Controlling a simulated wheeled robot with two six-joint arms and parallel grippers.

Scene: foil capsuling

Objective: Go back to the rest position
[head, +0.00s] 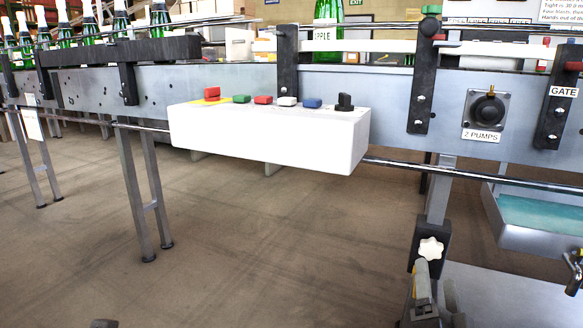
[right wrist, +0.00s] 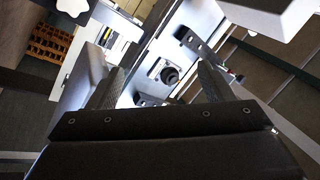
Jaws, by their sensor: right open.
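My right gripper (head: 436,296) shows at the bottom of the head view, right of centre, in front of a machine leg with a white star knob (head: 430,248). In the right wrist view its two dark fingers (right wrist: 158,88) stand apart with nothing between them. Beyond them, further off, is a black rotary knob (right wrist: 170,75). A small dark tip (head: 104,323) at the lower left edge of the head view may be my left gripper; too little shows to tell its state.
A bottling line's grey rail (head: 390,85) crosses the view. A white button box (head: 265,137) juts from its front. The pump knob (head: 488,109) is at right, above a tray of bluish liquid (head: 487,215). Green bottles (head: 66,25) stand on the conveyor. The floor (head: 270,240) at centre is clear.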

